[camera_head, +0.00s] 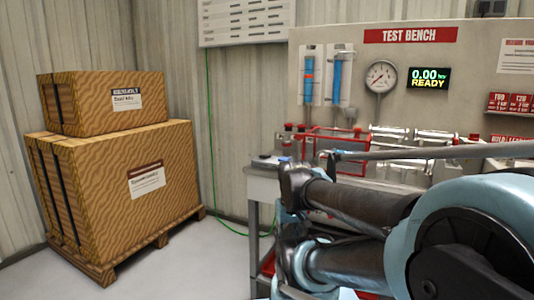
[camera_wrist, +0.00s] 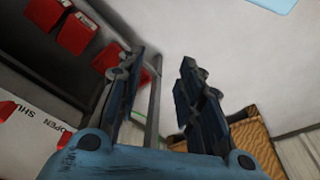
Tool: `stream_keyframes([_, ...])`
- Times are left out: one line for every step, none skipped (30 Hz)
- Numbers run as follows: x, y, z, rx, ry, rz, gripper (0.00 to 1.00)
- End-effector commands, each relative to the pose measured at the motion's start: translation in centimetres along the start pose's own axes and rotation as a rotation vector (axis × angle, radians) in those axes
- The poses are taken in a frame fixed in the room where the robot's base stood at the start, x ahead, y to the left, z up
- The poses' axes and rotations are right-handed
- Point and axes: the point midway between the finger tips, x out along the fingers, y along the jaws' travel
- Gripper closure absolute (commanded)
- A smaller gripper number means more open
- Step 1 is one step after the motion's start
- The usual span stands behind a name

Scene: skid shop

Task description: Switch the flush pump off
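The test bench (camera_head: 425,36) stands on the right in the head view.
Stacked cardboard boxes (camera_head: 115,180) on a wooden pallet (camera_head: 108,273) stand at the left. A red frame (camera_head: 335,131) and blue tubes (camera_head: 337,78) are on the bench. A green hose (camera_head: 211,150) runs down the wall to the floor. The floor between boxes and bench is clear.

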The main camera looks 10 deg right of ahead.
Motion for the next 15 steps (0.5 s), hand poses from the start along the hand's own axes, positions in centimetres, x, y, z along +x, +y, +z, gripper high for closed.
stream_keyframes([0.0, 0.0, 0.0, 0.0, 0.0, 0.0, 0.53])
stream_keyframes([-0.6, 0.0, 0.4, 0.001, 0.008, 0.0, 0.5])
stream_keyframes([-0.9, 0.0, 0.5, 0.004, 0.01, 0.0, 0.5])
stream_keyframes([-1.2, 0.0, 0.3, 0.007, 0.01, 0.0, 0.5])
stream_keyframes([-1.6, 0.0, -0.1, 0.011, 0.009, 0.0, 0.5])
stream_keyframes([-2.3, 0.0, -0.7, 0.02, 0.006, 0.0, 0.5])
stream_keyframes([-2.9, 0.0, -1.3, 0.028, 0.004, 0.0, 0.5])
stream_keyframes([-3.5, 0.0, -2.0, 0.037, 0.001, 0.0, 0.5])
stream_keyframes([-4.5, -0.1, -3.1, 0.052, -0.003, 0.0, 0.5])
stream_keyframes([-5.4, -0.1, -3.9, 0.062, -0.006, 0.0, 0.5])
stream_keyframes([-6.2, -0.1, -4.8, 0.075, -0.01, 0.001, 0.5])
stream_keyframes([-7.4, -0.1, -6.1, 0.091, -0.015, 0.001, 0.5])
stream_keyframes([-8.2, 0.0, -7.0, 0.104, -0.02, 0.001, 0.5])
stream_keyframes([-9.1, 0.0, -8.0, 0.117, -0.023, 0.001, 0.5])
stream_keyframes([-10.2, 0.1, -9.3, 0.134, -0.028, 0.002, 0.5])
